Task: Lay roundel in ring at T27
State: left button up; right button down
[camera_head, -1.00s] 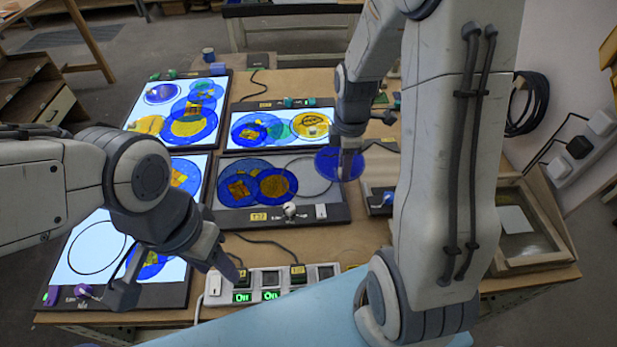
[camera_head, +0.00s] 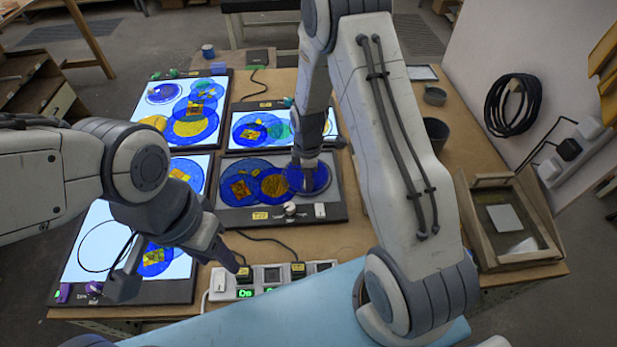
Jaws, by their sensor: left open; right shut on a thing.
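The T27 panel (camera_head: 233,215) is a dark, unlit board in the middle of the table, with its yellow label (camera_head: 260,215) on the front edge. Two overlapping blue discs with yellow patches lie on its left and middle. My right gripper (camera_head: 308,187) is shut on a plain dark blue roundel (camera_head: 321,182). The roundel is over the right side of the panel, where it covers the ring outline. I cannot tell whether it touches the surface. My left gripper (camera_head: 178,270) is open and empty above the front left panel.
Lit panels with painted discs stand left and behind; the front left one (camera_head: 84,272) has an empty black ring. A power strip (camera_head: 262,279) with green lights and cables lies in front. A wooden frame (camera_head: 520,254) and dark cups (camera_head: 435,130) stand at right.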

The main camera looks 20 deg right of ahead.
jog(key=shift+f, duration=0.1)
jog(key=shift+f, duration=0.15)
jog(key=c, duration=0.7)
grip_release()
